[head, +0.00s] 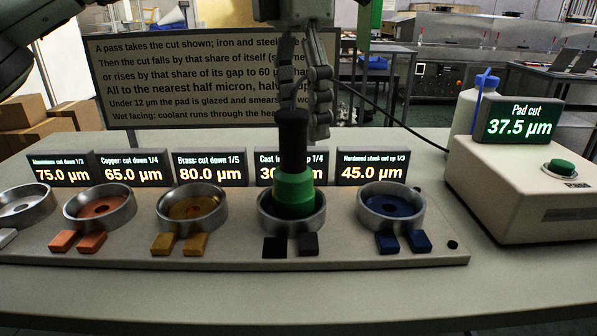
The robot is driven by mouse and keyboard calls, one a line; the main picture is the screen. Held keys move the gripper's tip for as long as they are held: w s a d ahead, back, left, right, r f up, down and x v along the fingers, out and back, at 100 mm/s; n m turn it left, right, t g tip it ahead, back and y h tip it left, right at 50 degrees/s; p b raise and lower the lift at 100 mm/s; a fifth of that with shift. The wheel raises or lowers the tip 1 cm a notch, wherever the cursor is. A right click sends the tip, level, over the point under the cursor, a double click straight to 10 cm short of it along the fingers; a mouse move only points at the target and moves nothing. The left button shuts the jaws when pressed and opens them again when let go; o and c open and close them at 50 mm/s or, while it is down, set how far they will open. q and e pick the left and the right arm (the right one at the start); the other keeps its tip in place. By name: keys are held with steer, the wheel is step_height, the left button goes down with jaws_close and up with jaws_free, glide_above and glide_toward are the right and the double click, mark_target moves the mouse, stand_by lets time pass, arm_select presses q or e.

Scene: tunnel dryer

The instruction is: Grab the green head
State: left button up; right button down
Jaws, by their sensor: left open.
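The green head (294,187) has a green stepped body and a black upright handle (293,140). It stands upright in the metal cup (292,222) behind the black blocks, at the cast iron display. My left gripper (304,115) points down from the top of the picture, open, with its fingers at the handle's top. The handle's top overlaps the fingers in the picture. I cannot tell whether they touch it. The head's underside is hidden inside the cup. My right gripper is not seen.
More cups, with orange (100,207), yellow (192,207) and blue (390,205) insides, stand along the panel. Lit displays stand behind them. A sign (190,80) stands at the back. A beige box (530,190) with a green button and a white bottle (468,110) are on the right. The front table is clear.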

mark_target(295, 158)
arm_select(q)
steer(key=shift+w+a+r+y, duration=0.15)
steer(key=shift+a+y, duration=0.15)
steer(key=shift+a, duration=0.2)
steer(key=shift+a+f, duration=0.1)
steer(key=shift+f, duration=0.25)
step_height(295, 158, down, 2)
steer(key=shift+w+f, duration=0.1)
steer(key=shift+f, duration=0.05)
step_height(295, 158, down, 5)
steer(key=shift+w+r, duration=0.1)
steer(key=shift+r, duration=0.05)
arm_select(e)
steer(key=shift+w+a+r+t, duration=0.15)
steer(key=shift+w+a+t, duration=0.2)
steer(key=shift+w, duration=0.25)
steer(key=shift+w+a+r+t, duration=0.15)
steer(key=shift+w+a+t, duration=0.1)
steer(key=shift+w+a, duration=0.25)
arm_select(q)
steer(key=shift+c, duration=0.5)
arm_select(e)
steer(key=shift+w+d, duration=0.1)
arm_select(q)
steer(key=shift+r, duration=0.15)
jaws_close()
